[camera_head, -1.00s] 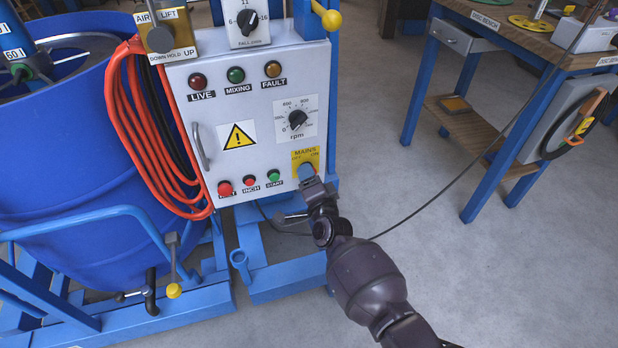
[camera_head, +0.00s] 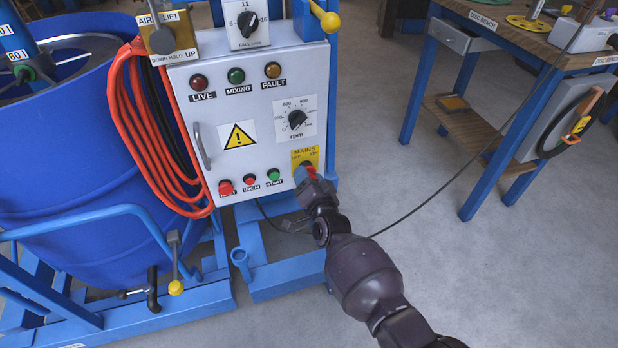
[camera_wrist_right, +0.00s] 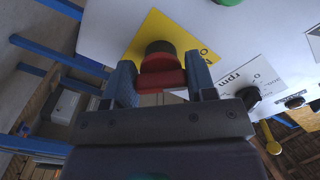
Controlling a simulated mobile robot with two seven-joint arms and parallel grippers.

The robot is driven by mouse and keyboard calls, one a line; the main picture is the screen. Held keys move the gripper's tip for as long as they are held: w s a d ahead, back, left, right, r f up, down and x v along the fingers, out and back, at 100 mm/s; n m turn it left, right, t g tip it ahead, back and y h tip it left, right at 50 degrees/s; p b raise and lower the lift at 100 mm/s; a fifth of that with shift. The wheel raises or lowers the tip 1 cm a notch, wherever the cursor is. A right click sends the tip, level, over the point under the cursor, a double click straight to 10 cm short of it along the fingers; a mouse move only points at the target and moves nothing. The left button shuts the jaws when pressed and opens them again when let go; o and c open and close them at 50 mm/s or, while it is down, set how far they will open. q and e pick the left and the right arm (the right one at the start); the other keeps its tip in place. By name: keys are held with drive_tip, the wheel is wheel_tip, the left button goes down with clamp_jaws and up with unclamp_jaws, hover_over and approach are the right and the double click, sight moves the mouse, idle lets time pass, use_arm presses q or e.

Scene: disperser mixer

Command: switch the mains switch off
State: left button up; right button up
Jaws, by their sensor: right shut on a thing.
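The mains switch is a red handle on a dark round base (camera_wrist_right: 160,66), set on a yellow plate (camera_head: 298,156) marked MAINS at the lower right of the grey control panel (camera_head: 212,128). My right gripper (camera_wrist_right: 161,82) is shut on the red handle, with one blue-grey finger on each side of it in the right wrist view. In the head view, my right gripper (camera_head: 305,176) covers most of the switch, and the handle's exact angle against the OFF and ON marks is hard to tell. My left gripper is out of view.
The rpm dial (camera_head: 297,120) is above. Orange hose (camera_head: 128,130) hangs at the panel's left. A cable (camera_head: 440,192) crosses the floor. A bench (camera_head: 560,55) stands right.

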drive_tip(key=o, duration=0.9)
drive_tip(key=shift+o, duration=0.2)
use_arm(q)
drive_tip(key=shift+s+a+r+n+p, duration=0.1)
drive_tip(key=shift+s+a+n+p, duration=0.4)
drive_tip(key=shift+p, duration=1.1)
use_arm(e)
drive_tip(key=v, duration=1)
drive_tip(key=shift+s+d, duration=0.15)
drive_tip(key=shift+s, duration=0.25)
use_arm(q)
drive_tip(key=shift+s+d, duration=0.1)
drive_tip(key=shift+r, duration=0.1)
